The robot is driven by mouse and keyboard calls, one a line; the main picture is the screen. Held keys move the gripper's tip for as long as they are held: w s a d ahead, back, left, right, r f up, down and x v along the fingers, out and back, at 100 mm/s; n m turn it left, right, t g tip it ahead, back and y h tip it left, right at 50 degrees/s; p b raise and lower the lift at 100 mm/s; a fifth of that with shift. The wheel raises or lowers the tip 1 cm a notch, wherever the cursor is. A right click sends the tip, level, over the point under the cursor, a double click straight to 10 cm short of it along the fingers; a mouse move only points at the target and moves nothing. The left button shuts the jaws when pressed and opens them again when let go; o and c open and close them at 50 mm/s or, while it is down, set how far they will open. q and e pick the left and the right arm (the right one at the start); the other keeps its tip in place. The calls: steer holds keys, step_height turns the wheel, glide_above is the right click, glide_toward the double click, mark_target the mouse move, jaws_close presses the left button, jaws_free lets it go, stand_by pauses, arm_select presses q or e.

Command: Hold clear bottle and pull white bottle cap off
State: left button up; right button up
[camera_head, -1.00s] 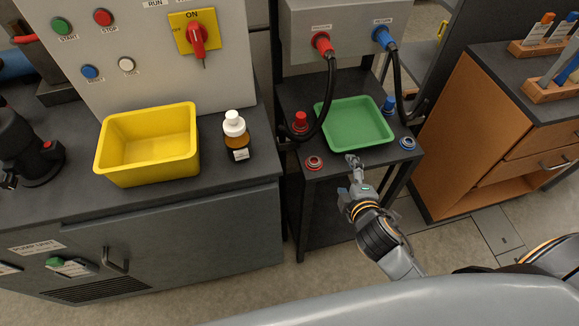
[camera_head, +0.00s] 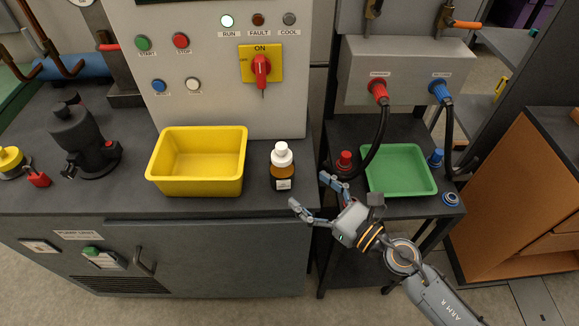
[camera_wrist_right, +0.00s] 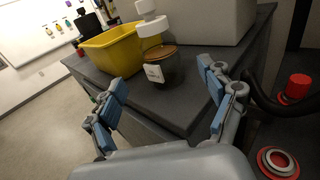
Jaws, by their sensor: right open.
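The bottle (camera_head: 283,172) stands upright on the grey counter, right of the yellow bin. A white cap (camera_head: 281,153) sits on top. In the right wrist view the bottle (camera_wrist_right: 163,68) is ahead, between the open fingers and beyond them, with its white cap (camera_wrist_right: 152,22) near the top edge. My right gripper (camera_head: 312,197) is open and empty in front of the counter's edge, below and right of the bottle, not touching it. My left gripper is not in view.
A yellow bin (camera_head: 152,178) stands close left of the bottle. A green tray (camera_head: 402,188) lies on the lower stand at right, with a red cap (camera_head: 344,161) and hoses beside it. The control panel (camera_head: 215,105) rises behind the bottle.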

mark_target(291, 175)
steer(key=p+x, duration=0.2)
steer(key=x, duration=0.7)
steer(key=shift+w+a, duration=0.1)
